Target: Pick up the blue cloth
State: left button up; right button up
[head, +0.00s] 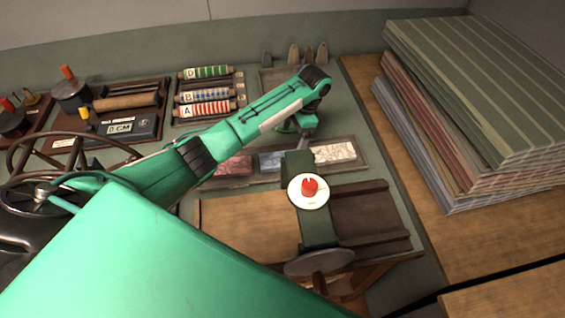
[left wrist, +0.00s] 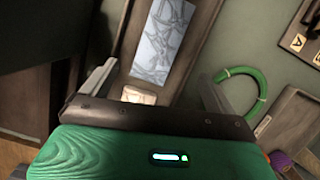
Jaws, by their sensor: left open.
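The blue cloth (head: 270,161) lies in the middle compartment of a shallow wooden tray (head: 362,164) in the head view, partly covered by a dark green press part. In the left wrist view the pale blue patterned cloth (left wrist: 160,40) lies ahead of the fingers. My left gripper (head: 304,130) hangs above the tray's far side, between the blue and cream cloths. Its fingers (left wrist: 155,87) are apart in the left wrist view, with only a bit of the cream cloth (left wrist: 138,95) showing between them. My right gripper is out of view.
A red cloth (head: 233,166) and the cream cloth lie in the tray's other compartments. A press with a round white dial (head: 308,191) stands just in front. Stacked striped boards (head: 470,90) are at right. A green ring (left wrist: 243,85) is near the right finger.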

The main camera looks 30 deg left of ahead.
aim_at(270, 161)
pick_arm(q)
jog(key=x, duration=0.4)
jog(key=shift+s+a+p, duration=0.1)
jog(key=shift+a+p, duration=0.05)
jog(key=shift+p, duration=0.15)
jog(key=shift+s+f, duration=0.1)
jog(key=shift+f, duration=0.1)
jog(key=p+x, duration=0.2)
jog(key=x, duration=0.1)
jog(key=shift+s+a+f, duration=0.25)
jog(key=shift+s+f, duration=0.05)
jog(key=shift+f, duration=0.05)
jog(key=shift+s+f, duration=0.1)
jog(key=shift+f, duration=0.4)
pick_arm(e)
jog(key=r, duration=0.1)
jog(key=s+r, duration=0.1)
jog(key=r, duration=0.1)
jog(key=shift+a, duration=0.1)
pick_arm(q)
jog(key=c, duration=1.1)
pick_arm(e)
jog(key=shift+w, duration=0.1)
